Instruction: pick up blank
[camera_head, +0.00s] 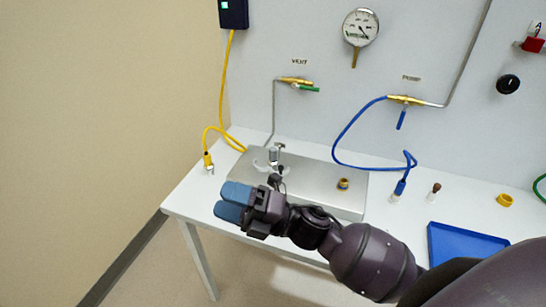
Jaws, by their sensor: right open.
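My right gripper (231,202), with two blue finger pads, reaches in from the lower right and points left. It hangs over the front left of the bench with nothing seen between its pads. No piece is plainly marked as the blank. A small stopper-like piece with a brown top and pale base (434,191) stands on the bench right of the blue hose's end; I cannot tell if it is the blank. My gripper is well to the left of it. A metal fitting (275,157) stands on the steel plate just behind my gripper. My left gripper is out of view.
The white bench (190,192) carries a steel plate (318,174) with a brass-coloured port (343,184). A yellow hose (222,130) and a blue hose (345,135) hang to the bench. A yellow ring (505,200) and a blue tray (465,244) are at right.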

